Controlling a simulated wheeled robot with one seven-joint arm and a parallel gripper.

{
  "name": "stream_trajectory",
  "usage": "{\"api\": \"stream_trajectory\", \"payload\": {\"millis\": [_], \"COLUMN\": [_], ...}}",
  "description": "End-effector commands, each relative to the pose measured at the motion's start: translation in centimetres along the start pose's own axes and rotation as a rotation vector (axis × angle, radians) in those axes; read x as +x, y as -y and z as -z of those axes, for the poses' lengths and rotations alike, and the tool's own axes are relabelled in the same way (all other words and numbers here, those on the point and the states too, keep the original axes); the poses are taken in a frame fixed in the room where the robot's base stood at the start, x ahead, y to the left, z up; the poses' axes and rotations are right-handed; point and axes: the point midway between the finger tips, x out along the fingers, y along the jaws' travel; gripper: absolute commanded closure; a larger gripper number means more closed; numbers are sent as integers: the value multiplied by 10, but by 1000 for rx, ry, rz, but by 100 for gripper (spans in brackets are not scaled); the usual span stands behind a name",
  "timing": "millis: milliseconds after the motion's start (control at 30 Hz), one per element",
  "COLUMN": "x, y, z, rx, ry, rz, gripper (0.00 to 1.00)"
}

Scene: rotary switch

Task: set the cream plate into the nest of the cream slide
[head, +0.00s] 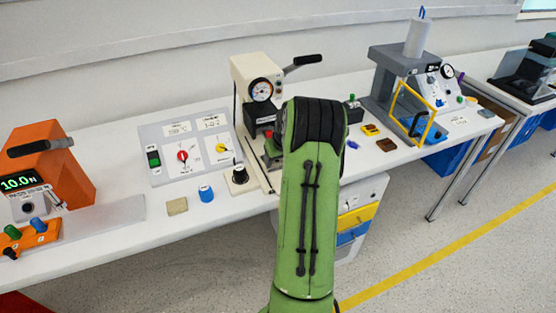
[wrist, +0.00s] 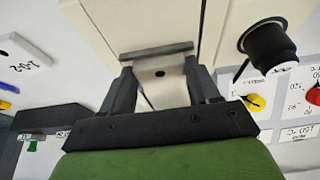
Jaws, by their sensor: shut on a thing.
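My gripper (wrist: 162,76) is shut on a pale plate (wrist: 163,92) with a small dark hole, which shows between its two dark fingers in the wrist view. A dark bar (wrist: 156,50) lies across the plate's far edge. Beyond it is the cream surface of the slide (wrist: 140,22); I cannot tell whether the plate touches it or sits in the nest. In the head view the cream slide (head: 261,177) runs forward from the cream press (head: 250,72). My green arm hides the gripper, the plate and the nest there.
A black knob (head: 239,174) stands just left of the slide, also close in the wrist view (wrist: 268,45). A switch panel (head: 190,150), tan block (head: 177,206) and blue cap (head: 206,194) lie left. An orange machine (head: 60,160) stands far left; a yellow-framed machine (head: 395,85) stands right.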

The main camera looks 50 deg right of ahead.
Motion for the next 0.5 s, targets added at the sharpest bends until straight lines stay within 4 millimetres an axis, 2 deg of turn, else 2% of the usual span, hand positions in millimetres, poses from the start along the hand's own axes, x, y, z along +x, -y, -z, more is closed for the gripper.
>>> {"api": "stream_trajectory", "payload": {"millis": [133,167,300,500], "x": [4,4,3,3], "y": [0,0,0,1], "z": [-2,-2,-1,-1], "rx": [0,0,0,-1], "ry": [0,0,1,1], "rz": [0,0,1,1], "gripper": [69,36,15,14]}}
